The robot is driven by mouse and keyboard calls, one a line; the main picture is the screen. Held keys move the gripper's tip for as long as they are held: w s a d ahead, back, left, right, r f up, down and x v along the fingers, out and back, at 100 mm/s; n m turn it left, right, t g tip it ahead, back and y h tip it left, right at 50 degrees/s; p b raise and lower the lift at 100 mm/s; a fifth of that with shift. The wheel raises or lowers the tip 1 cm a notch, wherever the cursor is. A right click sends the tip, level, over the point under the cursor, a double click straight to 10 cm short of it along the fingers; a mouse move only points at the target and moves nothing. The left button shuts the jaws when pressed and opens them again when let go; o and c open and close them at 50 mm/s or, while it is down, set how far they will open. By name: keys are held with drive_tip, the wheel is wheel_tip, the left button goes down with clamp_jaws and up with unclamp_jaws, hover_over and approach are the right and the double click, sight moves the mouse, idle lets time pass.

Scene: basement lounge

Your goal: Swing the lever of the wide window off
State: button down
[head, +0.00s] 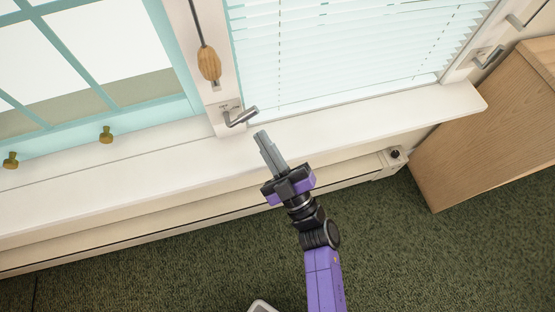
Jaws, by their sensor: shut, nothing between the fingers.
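The wide window (340,50) has white blinds and fills the upper middle of the head view. A small grey metal lever (243,117) sits low on the frame post at its left side. The lever's handle points right and slightly up. My gripper (263,138) is shut and empty. Its fingertips are just below and right of the lever, with a small gap showing in the picture. Whether they are at the same depth as the lever cannot be told.
A white sill (420,112) runs below the window, above a pale baseboard heater (340,180). A wooden cabinet (490,130) stands at right. A wooden cord pull (209,63) hangs above the lever. A teal-framed window (150,55) is at left. Green carpet (430,260) lies open below.

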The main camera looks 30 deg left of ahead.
drive_tip(key=shift+x, duration=1.5)
